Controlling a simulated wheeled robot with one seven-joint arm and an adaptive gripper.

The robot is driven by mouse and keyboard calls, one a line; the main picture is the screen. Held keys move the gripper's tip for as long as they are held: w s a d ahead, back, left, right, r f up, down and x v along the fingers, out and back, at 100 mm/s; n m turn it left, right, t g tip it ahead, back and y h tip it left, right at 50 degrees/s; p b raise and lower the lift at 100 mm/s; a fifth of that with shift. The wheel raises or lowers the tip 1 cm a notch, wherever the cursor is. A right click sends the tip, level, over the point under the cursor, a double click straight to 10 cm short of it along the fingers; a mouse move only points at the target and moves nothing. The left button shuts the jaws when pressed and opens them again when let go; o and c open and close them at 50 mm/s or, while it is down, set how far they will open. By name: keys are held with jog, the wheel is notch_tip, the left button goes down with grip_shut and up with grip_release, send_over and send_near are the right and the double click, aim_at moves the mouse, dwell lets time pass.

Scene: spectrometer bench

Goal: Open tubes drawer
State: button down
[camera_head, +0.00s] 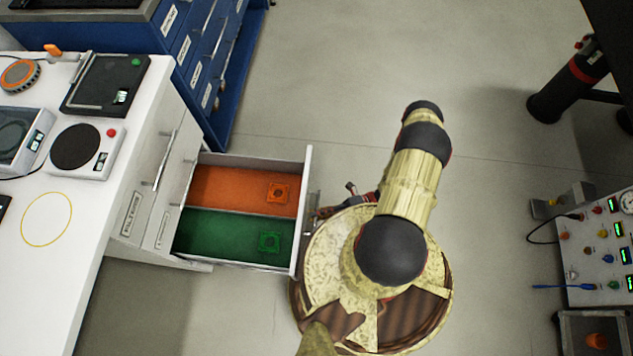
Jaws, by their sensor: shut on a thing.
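A white drawer (304,215) stands pulled out from the white bench cabinet, towards the right. Inside are an orange section (228,187) with a small orange square holder and a green section (210,232) with a small green square holder. I cannot read a tubes label on it. My gripper (318,209) is at the outer face of the drawer front, shut on the drawer handle (310,204). The fingertips and most of the handle are hidden by the drawer front and my arm.
The white bench top (100,205) carries a round-plate device (76,147), a black balance (105,82) and other instruments. A blue drawer cabinet (196,60) stands behind. Open floor lies right of the drawer; an instrument panel (597,240) is at the far right.

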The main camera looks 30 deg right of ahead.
jog(key=shift+s+d+f, duration=0.1)
jog(key=shift+d, duration=0.2)
jog(key=c, duration=2.2)
grip_release()
jog(key=v, duration=1.2)
